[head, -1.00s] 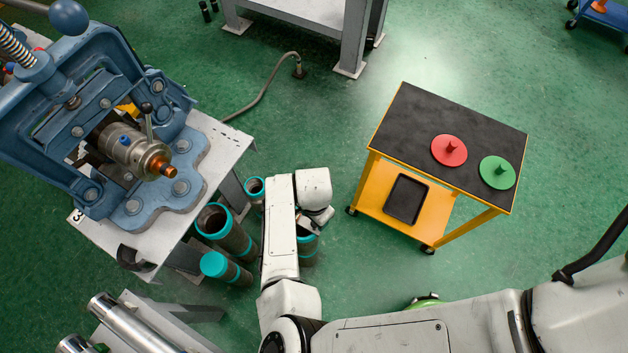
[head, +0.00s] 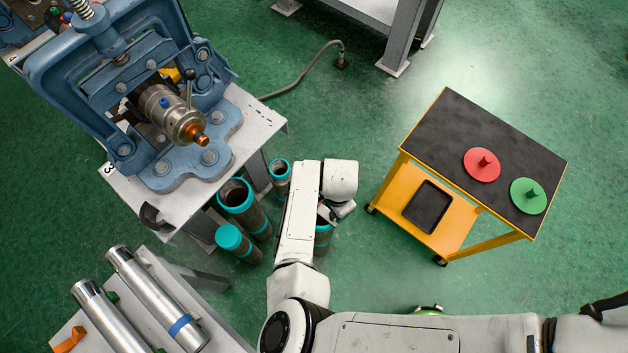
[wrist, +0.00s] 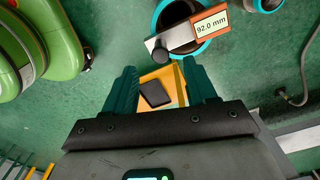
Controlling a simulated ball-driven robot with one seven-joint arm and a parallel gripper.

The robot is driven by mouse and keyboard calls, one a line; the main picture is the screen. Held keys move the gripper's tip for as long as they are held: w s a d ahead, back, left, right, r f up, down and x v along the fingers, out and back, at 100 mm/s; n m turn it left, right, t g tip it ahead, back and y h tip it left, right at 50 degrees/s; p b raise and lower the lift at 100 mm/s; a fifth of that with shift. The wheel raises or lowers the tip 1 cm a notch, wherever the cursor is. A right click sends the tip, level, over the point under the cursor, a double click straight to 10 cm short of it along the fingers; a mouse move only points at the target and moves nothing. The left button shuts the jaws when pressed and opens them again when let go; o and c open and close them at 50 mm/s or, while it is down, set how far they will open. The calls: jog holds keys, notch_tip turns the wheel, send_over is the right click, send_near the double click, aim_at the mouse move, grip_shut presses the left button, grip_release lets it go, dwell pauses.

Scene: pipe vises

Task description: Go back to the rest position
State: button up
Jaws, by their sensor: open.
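My gripper shows in the wrist view (wrist: 163,92) with two dark teal fingers spread apart and nothing between them. Through the gap I see the yellow cart and its black tray on the floor beyond. In the head view my white arm (head: 300,225) is folded, and its links hide the gripper's fingers. The arm's end is above the floor, between the teal-capped pipes and the cart.
A blue pipe vise (head: 160,110) holding a metal fitting stands on a table at left. Teal-ended pipes (head: 238,195) stand beside it. A yellow cart (head: 440,215) with red (head: 481,165) and green (head: 528,196) discs is at right. Metal cylinders (head: 150,290) lie lower left.

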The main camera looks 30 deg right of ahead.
dwell(0.5)
jog(key=w+d+r+n+t+h+b, duration=0.1)
jog(key=w+d+r+n+t+h, duration=0.15)
jog(key=d+r, duration=0.95)
jog(key=w+d+r+n+t+h, duration=0.1)
jog(key=w+d+r+n+h, duration=0.2)
jog(key=d+r, duration=0.8)
jog(key=s+a+f+n+y, duration=0.1)
jog(key=s+a+f+n, duration=0.2)
jog(key=s+a, duration=0.2)
jog(key=s+a+f+n+g+y+b, duration=0.1)
jog(key=s+a+f+n+y, duration=0.1)
jog(key=s, duration=0.5)
jog(key=s+a+f+n+g+y, duration=0.1)
jog(key=s+a+f+n, duration=0.3)
jog(key=a, duration=0.5)
jog(key=shift+s+n+y, duration=0.65)
jog(key=shift+s+n, duration=0.5)
jog(key=shift+s, duration=0.1)
jog(key=shift+g, duration=0.25)
